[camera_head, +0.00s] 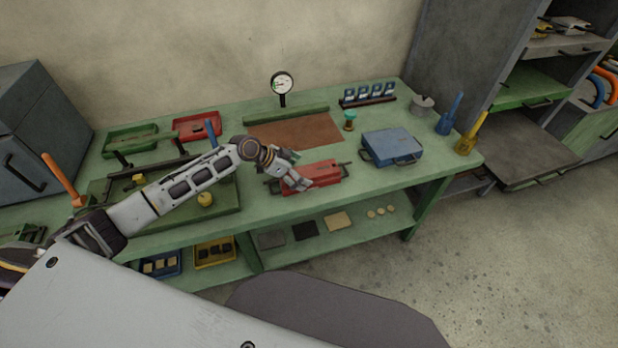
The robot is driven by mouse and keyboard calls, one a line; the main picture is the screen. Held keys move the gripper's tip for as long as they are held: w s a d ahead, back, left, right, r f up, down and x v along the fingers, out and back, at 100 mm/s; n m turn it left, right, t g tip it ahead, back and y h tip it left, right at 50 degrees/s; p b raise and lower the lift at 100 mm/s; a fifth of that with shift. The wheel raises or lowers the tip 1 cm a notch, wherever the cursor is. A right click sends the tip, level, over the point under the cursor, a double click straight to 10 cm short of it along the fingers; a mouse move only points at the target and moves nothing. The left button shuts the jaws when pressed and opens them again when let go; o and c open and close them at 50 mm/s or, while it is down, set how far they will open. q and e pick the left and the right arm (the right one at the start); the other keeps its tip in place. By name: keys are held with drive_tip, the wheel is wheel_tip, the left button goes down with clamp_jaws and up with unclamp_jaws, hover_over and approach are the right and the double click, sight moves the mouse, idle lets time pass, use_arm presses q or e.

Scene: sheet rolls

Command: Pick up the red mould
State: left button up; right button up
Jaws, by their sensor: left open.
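The red mould (318,174) is a low red block with dark handles at its ends. It lies on the green bench near the front edge, right of the middle of the bench. My left gripper (298,184) is open at the left end of the red mould, with its fingers pointing down and right. The fingers hide part of that end; I cannot tell whether they touch it. My right gripper is not in view.
A blue case (392,145) stands to the right of the mould on the green bench (375,182). A brown mat (300,132) lies behind it. A gauge (283,84) stands at the back. Blue and yellow tools (470,135) stand at the right end.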

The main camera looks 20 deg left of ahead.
use_arm(q)
drive_tip(key=x, duration=0.2)
drive_tip(key=shift+d+f, duration=0.15)
drive_tip(key=shift+f, duration=0.1)
drive_tip(key=shift+w+d+f, duration=0.15)
drive_tip(key=shift+f, duration=0.05)
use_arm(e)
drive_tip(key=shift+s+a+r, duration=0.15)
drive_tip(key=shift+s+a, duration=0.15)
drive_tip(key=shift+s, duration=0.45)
use_arm(q)
drive_tip(key=shift+c, duration=0.4)
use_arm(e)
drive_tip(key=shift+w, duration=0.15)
use_arm(q)
drive_tip(key=c, duration=1.9)
drive_tip(key=shift+w+r, duration=0.25)
drive_tip(key=shift+c, duration=0.3)
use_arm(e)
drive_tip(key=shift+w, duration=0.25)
